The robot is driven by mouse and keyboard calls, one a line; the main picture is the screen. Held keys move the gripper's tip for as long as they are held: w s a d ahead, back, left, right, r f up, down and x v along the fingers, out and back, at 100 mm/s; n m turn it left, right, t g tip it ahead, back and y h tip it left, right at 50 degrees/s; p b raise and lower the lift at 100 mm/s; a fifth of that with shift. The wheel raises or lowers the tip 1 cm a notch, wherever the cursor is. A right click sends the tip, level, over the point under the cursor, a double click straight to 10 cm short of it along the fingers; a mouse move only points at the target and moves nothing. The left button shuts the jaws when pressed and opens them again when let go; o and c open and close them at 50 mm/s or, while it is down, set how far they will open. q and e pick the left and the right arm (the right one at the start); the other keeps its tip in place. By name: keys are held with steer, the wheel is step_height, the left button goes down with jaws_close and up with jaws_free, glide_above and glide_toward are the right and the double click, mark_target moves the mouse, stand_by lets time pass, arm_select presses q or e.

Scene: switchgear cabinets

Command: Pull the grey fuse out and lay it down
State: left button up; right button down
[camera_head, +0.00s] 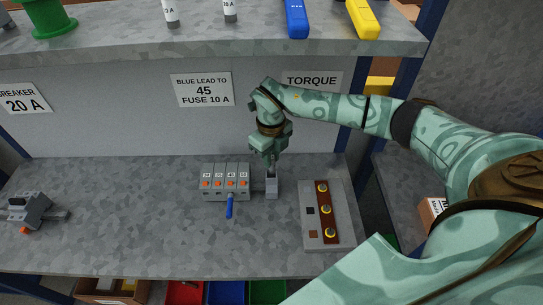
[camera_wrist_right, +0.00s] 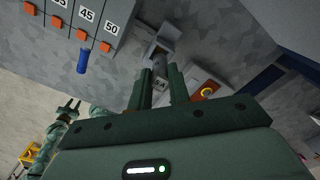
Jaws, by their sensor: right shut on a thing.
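My right gripper (camera_head: 270,157) is just above the grey fuse holder (camera_head: 271,188), right of the terminal block. In the right wrist view its two fingers (camera_wrist_right: 160,88) are shut on a small grey fuse (camera_wrist_right: 160,68) with a pale marked end. The fuse is in line with the holder (camera_wrist_right: 156,45); I cannot tell whether its far end is still seated. In the head view the fingers hide most of the fuse. My left gripper (camera_wrist_right: 72,106) shows small at the left of the wrist view, its two fingers apart and nothing seen between them.
The terminal block (camera_head: 225,181) with orange buttons and a blue lead (camera_head: 229,206) stands left of the holder. A panel with yellow-ringed buttons (camera_head: 326,214) lies right. A grey breaker (camera_head: 30,208) lies far left. Bare worktop (camera_head: 130,205) is between. A shelf (camera_head: 210,37) overhangs behind.

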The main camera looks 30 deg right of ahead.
steer(key=shift+r+p, duration=1.4)
steer(key=shift+r, duration=0.3)
